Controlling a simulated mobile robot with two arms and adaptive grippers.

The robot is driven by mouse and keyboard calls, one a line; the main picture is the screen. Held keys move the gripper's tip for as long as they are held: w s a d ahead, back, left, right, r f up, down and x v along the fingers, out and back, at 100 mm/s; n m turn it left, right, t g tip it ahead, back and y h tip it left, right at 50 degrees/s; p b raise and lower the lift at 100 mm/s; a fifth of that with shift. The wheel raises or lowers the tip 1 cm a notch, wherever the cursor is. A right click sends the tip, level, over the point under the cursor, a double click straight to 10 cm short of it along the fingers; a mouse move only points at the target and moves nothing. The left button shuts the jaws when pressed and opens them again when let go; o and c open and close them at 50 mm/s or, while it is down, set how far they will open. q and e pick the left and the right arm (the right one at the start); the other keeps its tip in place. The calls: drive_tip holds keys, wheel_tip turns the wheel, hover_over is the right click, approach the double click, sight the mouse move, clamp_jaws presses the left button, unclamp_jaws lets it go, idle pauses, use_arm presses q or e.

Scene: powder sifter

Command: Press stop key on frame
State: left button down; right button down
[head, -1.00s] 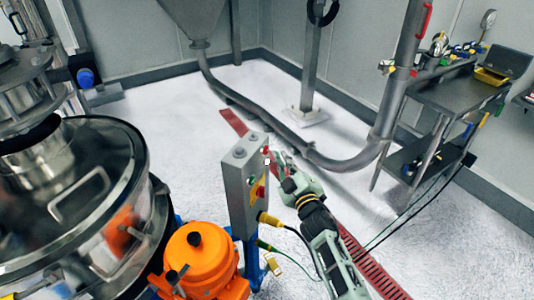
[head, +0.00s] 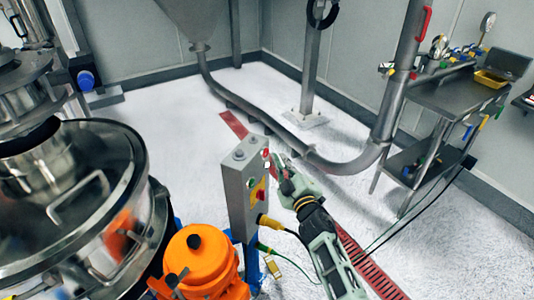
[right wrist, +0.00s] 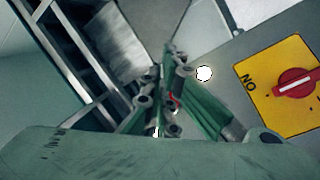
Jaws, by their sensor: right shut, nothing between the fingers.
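The grey control box (head: 240,190) stands upright on a blue post in the middle of the head view. Its right-hand face carries a small red button (head: 266,153) near the top and a yellow plate (head: 258,192) with a red switch below. My right gripper (head: 276,161) is shut and empty, with its tips close beside the red button. Contact cannot be told. In the right wrist view the closed fingers (right wrist: 174,62) lie left of a bright white button (right wrist: 204,74) and the red rotary switch (right wrist: 298,86). A bit of red shows between the finger links. My left gripper is out of view.
A large steel sifter (head: 75,210) and an orange motor (head: 200,262) stand left of the box. A steel pipe (head: 340,163) runs behind it, and a steel cart (head: 440,100) is at right. Cables hang below the box.

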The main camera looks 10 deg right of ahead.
drive_tip(key=shift+w+a, duration=0.1)
idle(0.5)
drive_tip(key=shift+w+a, duration=0.2)
drive_tip(key=shift+a, duration=0.05)
drive_tip(key=shift+w+a+b, duration=0.25)
drive_tip(key=shift+a+b, duration=0.1)
drive_tip(key=shift+b, duration=0.05)
idle(0.7)
drive_tip(key=shift+r, duration=0.1)
drive_tip(key=shift+s+d+p, duration=0.4)
drive_tip(key=shift+s+d, duration=0.15)
drive_tip(key=shift+d, duration=0.1)
drive_tip(key=s+d+p, duration=0.1)
drive_tip(key=d, duration=0.1)
drive_tip(key=s+d, duration=0.2)
drive_tip(key=shift+p, duration=0.4)
